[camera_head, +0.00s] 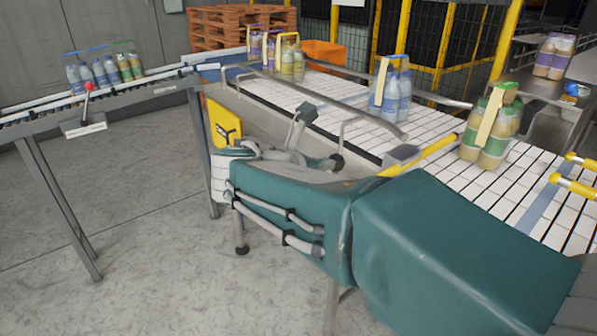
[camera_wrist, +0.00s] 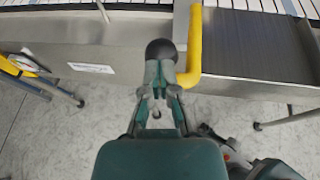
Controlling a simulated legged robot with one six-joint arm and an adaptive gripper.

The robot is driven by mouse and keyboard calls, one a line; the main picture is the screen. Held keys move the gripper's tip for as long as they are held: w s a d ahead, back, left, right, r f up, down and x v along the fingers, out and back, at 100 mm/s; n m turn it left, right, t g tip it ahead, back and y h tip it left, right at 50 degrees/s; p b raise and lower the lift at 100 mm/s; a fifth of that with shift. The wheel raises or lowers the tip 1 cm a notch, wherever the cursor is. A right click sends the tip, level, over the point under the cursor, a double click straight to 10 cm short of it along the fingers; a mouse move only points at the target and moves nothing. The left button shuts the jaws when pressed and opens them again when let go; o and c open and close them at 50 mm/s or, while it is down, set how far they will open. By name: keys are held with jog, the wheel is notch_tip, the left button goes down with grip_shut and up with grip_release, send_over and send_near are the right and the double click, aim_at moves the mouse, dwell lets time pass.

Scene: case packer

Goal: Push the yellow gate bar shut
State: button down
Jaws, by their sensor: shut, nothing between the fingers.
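The yellow gate bar (camera_head: 425,154) slants over the near edge of the white conveyor in the head view, its lower end hidden behind my arm. In the wrist view the yellow bar (camera_wrist: 195,45) runs down from the top and bends left at its lower end. My gripper (camera_wrist: 160,70) is shut and empty just left of that bend, very close to it; I cannot tell whether they touch.
Bottle packs stand on the white conveyor (camera_head: 290,98), including a green-topped one (camera_head: 490,130) near the bar and a blue one (camera_head: 391,92) farther back. A side conveyor (camera_head: 130,88) with more packs is at left. Grey floor lies open below it.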

jog(key=w+d, duration=0.7)
jog(key=d, duration=0.3)
jog(key=shift+d, duration=0.15)
jog(key=shift+d+r, duration=0.1)
jog(key=shift+d, duration=0.05)
jog(key=shift+r, duration=0.1)
